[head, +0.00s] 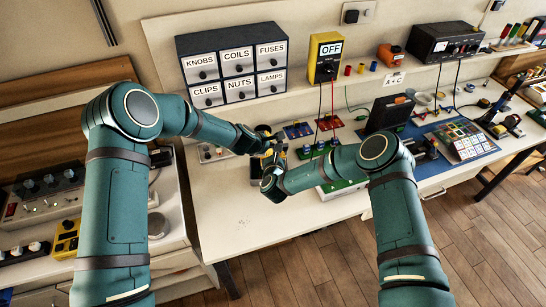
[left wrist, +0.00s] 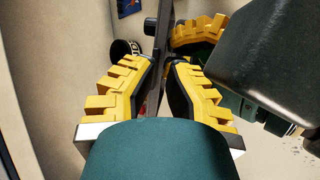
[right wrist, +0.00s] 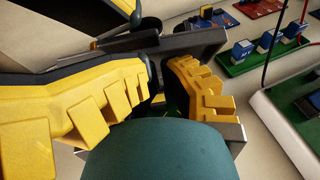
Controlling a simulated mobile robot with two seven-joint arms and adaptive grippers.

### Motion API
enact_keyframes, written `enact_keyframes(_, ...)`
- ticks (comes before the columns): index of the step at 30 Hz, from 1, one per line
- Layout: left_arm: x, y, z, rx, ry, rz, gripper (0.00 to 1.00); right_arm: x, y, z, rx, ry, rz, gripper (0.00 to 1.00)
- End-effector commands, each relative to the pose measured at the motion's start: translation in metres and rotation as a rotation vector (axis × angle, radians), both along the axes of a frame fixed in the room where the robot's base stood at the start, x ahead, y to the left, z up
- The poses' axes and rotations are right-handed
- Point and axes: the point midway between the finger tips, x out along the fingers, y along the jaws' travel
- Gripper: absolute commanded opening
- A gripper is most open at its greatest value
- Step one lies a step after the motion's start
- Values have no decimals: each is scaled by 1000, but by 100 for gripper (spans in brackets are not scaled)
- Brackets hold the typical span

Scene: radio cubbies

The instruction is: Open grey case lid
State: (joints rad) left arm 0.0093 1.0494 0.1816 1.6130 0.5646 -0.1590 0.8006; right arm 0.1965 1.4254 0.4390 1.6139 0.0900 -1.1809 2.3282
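The grey case (right wrist: 190,42) shows as a dark grey slab between my two grippers in the right wrist view. It appears edge-on in the left wrist view (left wrist: 161,45). I cannot tell lid from body. My left gripper (left wrist: 164,80) has its yellow fingers close on both sides of the slab and appears shut on it. In the head view both grippers meet above the bench (head: 271,155) and mostly hide the case.
Labelled drawers (head: 235,65) and a yellow OFF box (head: 325,57) stand behind. Green boards with blue blocks (right wrist: 265,45) and a white-edged tray (right wrist: 285,125) lie to the right. A blue mat (head: 450,135) is farther right. The front bench is clear.

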Motion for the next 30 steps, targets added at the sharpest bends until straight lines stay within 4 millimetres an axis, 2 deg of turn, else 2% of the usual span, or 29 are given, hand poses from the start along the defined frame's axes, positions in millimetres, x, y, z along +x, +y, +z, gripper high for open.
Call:
enact_keyframes(1, -7, -3, -7, -2, 20, -10, 34, 5, -2, 6, 2, -15, -7, 0)
enact_keyframes(14, -10, -2, -9, -2, 27, -12, 34, 7, -1, 11, 4, -24, -9, 0)
enact_keyframes(17, -14, 1, -3, -2, 26, -12, 34, 7, -2, 10, 4, -24, -9, 0)
enact_keyframes(30, -41, 23, 48, -3, 8, -5, 34, 5, -2, 6, 2, -15, -7, 0)
